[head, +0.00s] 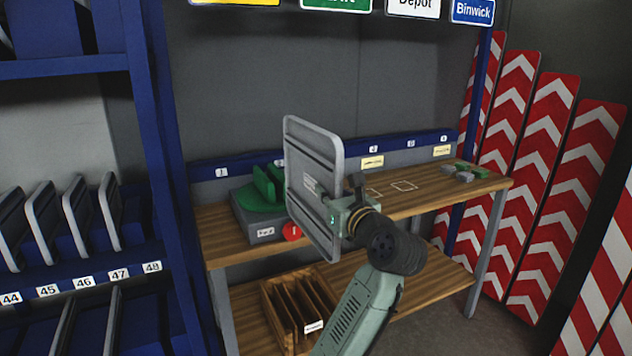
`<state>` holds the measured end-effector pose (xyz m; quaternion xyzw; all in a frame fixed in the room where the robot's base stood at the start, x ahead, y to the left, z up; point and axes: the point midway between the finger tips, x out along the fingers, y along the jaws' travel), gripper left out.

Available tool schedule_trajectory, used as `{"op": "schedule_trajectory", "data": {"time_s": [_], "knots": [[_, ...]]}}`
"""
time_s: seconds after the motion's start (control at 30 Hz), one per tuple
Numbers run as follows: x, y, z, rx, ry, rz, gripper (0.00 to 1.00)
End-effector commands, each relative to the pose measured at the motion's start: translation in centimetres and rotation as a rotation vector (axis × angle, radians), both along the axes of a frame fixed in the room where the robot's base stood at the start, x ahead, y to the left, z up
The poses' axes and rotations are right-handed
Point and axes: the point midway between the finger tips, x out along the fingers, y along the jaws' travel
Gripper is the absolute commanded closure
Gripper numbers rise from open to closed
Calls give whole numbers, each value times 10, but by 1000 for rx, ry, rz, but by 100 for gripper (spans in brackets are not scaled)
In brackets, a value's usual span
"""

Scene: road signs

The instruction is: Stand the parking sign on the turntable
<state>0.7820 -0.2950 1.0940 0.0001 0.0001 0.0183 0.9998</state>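A grey sign plate (312,150) is held upright, slightly tilted, at my gripper (338,212). I see its back, with ribs and a small label; its face is hidden, so I cannot read whether it is the parking sign. My gripper is shut on the plate near its lower right edge. The turntable (262,204) has a green top with upright green jaws on a grey base. It stands at the left of the wooden workbench (418,208), behind and left of the plate. The plate hides the right part of the base area.
A wooden slotted crate (274,322) sits on the lower shelf. Small grey and green blocks (464,173) lie at the bench's right end. A blue rack (150,120) with several grey plates stands left; red-white chevron panels (550,180) lean right. The bench's middle is clear.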

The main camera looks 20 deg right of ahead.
Motion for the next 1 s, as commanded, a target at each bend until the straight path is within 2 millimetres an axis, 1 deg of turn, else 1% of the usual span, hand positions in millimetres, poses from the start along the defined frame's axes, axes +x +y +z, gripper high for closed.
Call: {"op": "schedule_trajectory", "data": {"time_s": [0.07,0.17,0.27,0.47,0.53,0.67,0.77,1.0], "knots": [[-1,-2,4,-1,-4,-4,100],[6,-2,4,0,-3,-2,100],[17,-1,4,0,-3,-1,100],[47,0,4,1,-4,0,100],[44,-1,5,0,-5,-3,100],[48,0,6,0,-5,-2,100],[54,0,6,1,-3,0,100],[78,1,7,1,-3,0,100]]}}
